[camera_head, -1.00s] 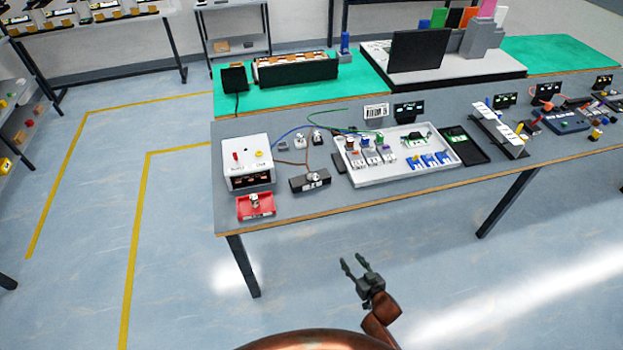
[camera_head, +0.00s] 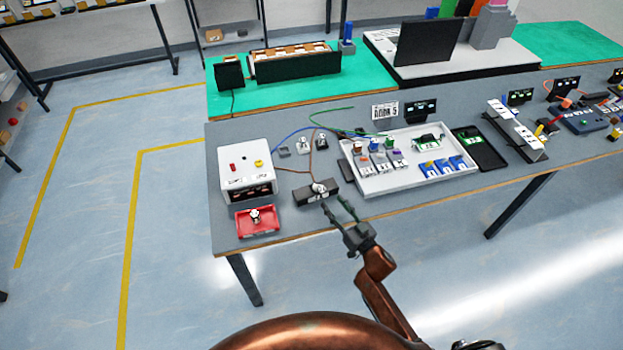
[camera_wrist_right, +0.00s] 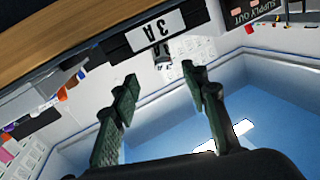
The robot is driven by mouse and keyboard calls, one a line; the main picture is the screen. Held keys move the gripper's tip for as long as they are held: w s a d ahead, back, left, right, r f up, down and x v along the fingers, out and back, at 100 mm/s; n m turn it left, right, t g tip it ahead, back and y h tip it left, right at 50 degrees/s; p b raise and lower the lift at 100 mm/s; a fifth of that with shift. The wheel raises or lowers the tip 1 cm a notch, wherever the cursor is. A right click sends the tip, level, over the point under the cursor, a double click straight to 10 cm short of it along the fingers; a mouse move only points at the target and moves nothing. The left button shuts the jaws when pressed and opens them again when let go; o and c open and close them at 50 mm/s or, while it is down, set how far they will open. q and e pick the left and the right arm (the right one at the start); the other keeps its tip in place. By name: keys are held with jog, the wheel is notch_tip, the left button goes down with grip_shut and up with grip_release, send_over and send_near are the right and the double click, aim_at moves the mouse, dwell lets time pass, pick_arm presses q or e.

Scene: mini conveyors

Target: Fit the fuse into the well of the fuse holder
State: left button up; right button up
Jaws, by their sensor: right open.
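A dark block (camera_head: 305,196), seemingly the fuse holder, lies near the table's front edge with a small pale metallic piece (camera_head: 320,187) on it. In the right wrist view a dark block (camera_wrist_right: 118,47) bears a "3A" label. A red tray (camera_head: 272,222) to its left holds a small white-and-metal piece (camera_head: 255,215); I cannot tell which piece is the fuse. My right gripper (camera_head: 334,203) is open and empty, just in front of the dark block. Its two fingers (camera_wrist_right: 160,74) are spread apart in the right wrist view. The well's inside is hidden. My left gripper is out of view.
A white box (camera_head: 240,168) stands behind the red tray. A white tray (camera_head: 380,185) with several coloured parts lies to the right, beside a black tray (camera_head: 490,155). Thin wires cross the table behind the dark block. The table's front edge (camera_head: 300,236) is near my gripper.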

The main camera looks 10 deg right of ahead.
aim_at(322, 190)
jog(key=shift+w, duration=0.4)
jog(key=shift+w+r, duration=0.1)
jog(key=shift+w, duration=0.25)
jog(key=w, duration=0.1)
jog(key=w+a, duration=0.1)
jog(key=shift+w+a+r, duration=0.15)
jog(key=shift+w+a, duration=0.15)
jog(key=shift+w, duration=0.05)
jog(key=x, duration=0.2)
jog(key=shift+w+a, duration=0.15)
jog(key=shift+w, duration=0.1)
jog(key=shift+w+a+b, duration=0.1)
jog(key=shift+w+b, duration=0.2)
jog(key=shift+w, duration=0.2)
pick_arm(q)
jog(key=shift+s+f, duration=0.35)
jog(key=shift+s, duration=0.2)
pick_arm(e)
grip_shut()
